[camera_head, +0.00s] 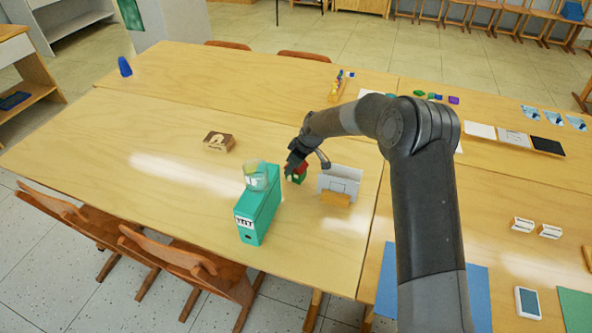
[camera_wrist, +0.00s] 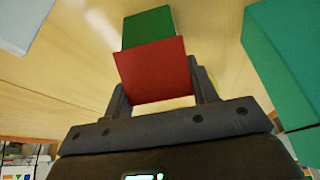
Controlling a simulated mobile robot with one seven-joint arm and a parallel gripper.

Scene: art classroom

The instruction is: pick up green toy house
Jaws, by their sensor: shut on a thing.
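The green toy house (camera_head: 297,177) has a green body and a red roof. In the head view it is near the middle of the table, partly hidden by my gripper. In the wrist view the house (camera_wrist: 150,65) sits between the two fingers, with its red face nearest the camera and its green part beyond. My gripper (camera_head: 294,166) comes down on the house from above and is shut on it. It also shows in the wrist view (camera_wrist: 160,92). I cannot tell whether the house still touches the table.
A white holder (camera_head: 340,181) stands close on the right. The table's (camera_head: 130,130) left part is mostly clear.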

